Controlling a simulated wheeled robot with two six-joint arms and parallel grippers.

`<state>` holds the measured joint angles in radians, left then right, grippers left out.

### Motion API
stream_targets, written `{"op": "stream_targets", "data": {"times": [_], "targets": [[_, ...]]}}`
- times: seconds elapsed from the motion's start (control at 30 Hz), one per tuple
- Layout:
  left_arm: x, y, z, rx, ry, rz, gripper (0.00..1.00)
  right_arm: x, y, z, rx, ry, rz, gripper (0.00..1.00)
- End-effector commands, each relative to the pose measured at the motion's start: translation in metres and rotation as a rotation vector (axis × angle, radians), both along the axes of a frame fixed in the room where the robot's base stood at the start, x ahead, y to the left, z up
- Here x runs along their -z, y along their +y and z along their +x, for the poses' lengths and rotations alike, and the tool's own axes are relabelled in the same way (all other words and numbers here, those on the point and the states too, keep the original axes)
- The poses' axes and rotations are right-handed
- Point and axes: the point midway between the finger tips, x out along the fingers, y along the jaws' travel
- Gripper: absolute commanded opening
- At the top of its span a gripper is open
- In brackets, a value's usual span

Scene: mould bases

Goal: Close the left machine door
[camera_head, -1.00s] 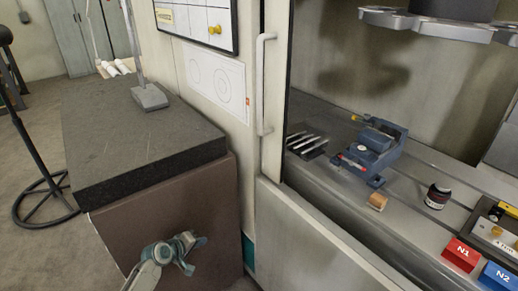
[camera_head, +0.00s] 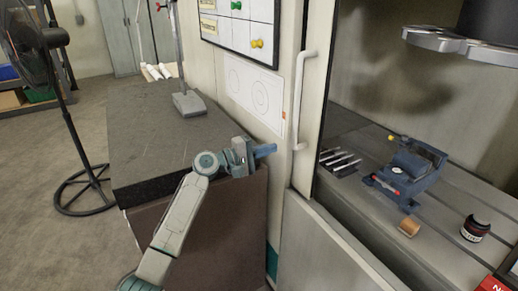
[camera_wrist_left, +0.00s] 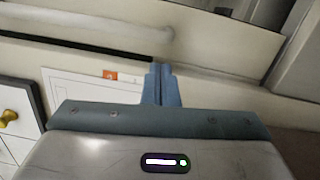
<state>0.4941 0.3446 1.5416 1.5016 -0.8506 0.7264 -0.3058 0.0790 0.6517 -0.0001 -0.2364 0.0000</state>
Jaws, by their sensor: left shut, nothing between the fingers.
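The left machine door (camera_head: 316,95) is a cream panel with a dark right edge. It stands open, and the machine's inside shows to its right. Its long upright white handle (camera_head: 298,100) shows in the head view, and a pale bar, the handle (camera_wrist_left: 85,27), crosses the top of the left wrist view. My left gripper (camera_head: 268,150) is shut and empty. Its blue fingertips are left of the handle's lower end in the head view. In the wrist view the fingers (camera_wrist_left: 161,72) point toward the handle's end with a small gap. My right gripper is out of view.
A dark stone-topped block (camera_head: 150,140) stands left, close under my left arm. A pedestal fan (camera_head: 60,80) stands further left. Inside the machine are a blue vise (camera_head: 408,172), a wooden block (camera_head: 409,227) and a dark jar (camera_head: 475,229). A board (camera_head: 240,30) hangs behind.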

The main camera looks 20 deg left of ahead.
Motion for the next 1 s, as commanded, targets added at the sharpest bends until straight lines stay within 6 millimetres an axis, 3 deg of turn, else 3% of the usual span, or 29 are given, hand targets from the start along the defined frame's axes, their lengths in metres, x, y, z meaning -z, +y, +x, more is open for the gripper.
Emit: {"op": "stream_targets", "data": {"times": [0.1,0.33,1.0], "targets": [[-0.004,-0.015,0.016,0.001,0.0,-0.004,0.0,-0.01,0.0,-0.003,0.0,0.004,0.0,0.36],[-0.002,-0.03,0.032,-0.001,0.0,0.001,0.0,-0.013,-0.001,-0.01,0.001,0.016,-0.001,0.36],[-0.001,-0.04,0.028,0.001,-0.001,0.001,0.0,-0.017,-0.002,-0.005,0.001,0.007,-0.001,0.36]]}}
